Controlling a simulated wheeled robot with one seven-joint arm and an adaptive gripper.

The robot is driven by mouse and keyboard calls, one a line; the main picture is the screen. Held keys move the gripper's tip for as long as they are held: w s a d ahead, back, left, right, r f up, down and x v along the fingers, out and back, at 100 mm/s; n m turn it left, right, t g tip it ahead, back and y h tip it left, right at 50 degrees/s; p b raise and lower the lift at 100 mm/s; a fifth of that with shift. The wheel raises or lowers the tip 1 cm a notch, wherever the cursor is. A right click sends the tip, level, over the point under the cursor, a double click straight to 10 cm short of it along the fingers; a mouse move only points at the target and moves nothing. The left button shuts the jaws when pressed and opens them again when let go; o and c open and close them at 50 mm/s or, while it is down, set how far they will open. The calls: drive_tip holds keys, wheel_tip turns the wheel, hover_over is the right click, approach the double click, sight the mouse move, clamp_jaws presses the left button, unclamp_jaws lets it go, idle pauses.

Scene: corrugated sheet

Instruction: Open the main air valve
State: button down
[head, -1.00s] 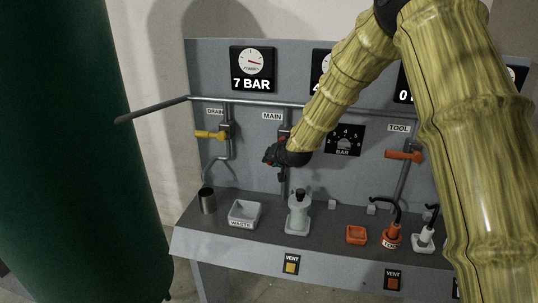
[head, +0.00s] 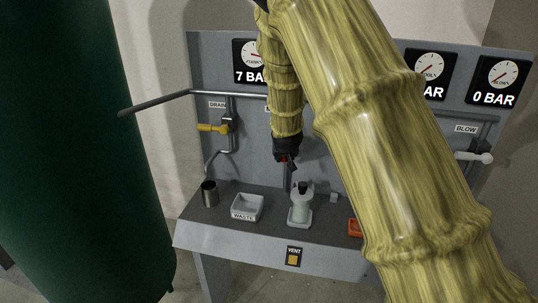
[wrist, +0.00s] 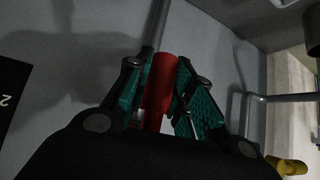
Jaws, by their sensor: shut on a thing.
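The red handle of the main air valve (wrist: 161,85) shows in the wrist view between the green pads of my gripper (wrist: 158,72). The pads are closed on it from both sides. A grey pipe runs on beyond the handle, roughly in line with it. In the head view my gripper (head: 289,160) points down in front of the panel, above the white bottle-like fitting. Only a speck of red shows there, and my arm hides the MAIN label and most of the valve.
The yellow DRAIN lever (head: 212,128) is left of my gripper, and a white BLOW lever (head: 474,157) is at the right. A metal cup (head: 209,194), WASTE tray (head: 246,208) and white fitting (head: 301,205) stand on the shelf below. A dark green tank (head: 75,150) fills the left.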

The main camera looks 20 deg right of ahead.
drive_tip(key=shift+s+f, duration=0.1)
drive_tip(key=shift+f, duration=0.1)
drive_tip(key=c, duration=1.2)
unclamp_jaws()
drive_tip(key=shift+d+r, duration=0.1)
drive_tip(key=shift+c, duration=0.2)
drive_tip(key=shift+r, duration=0.15)
drive_tip(key=v, duration=1.1)
drive_tip(key=shift+s+a+r, duration=0.2)
drive_tip(key=shift+s, duration=0.05)
